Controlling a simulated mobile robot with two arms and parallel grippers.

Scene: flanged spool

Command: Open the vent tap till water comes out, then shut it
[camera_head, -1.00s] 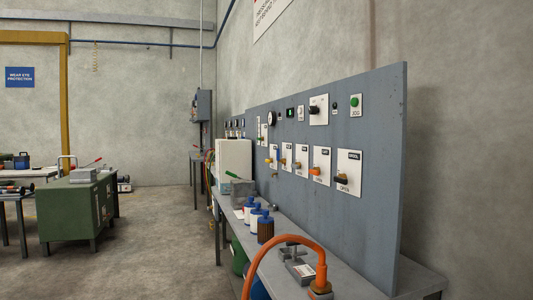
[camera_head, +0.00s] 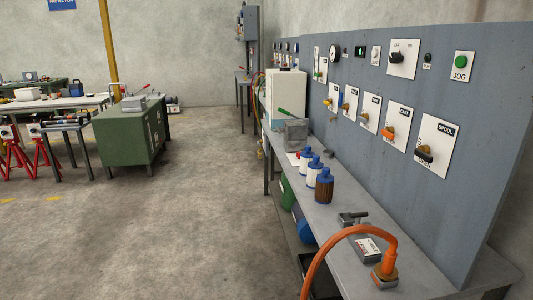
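Neither of my grippers is in view. A grey upright panel (camera_head: 455,215) on the right carries a row of small taps on white plates. An orange-handled tap (camera_head: 389,132) sits left of a dark-handled tap (camera_head: 425,154) on the plate marked SPOOL. Smaller taps with yellowish handles continue to the left, including one (camera_head: 365,117) beside the orange one. I cannot tell which is the vent tap, as most labels are too small to read. No running water shows. A round gauge (camera_head: 335,53) and a lit green display (camera_head: 360,50) are above.
A green cabinet (camera_head: 125,138) stands left. The floor (camera_head: 170,220) between is clear.

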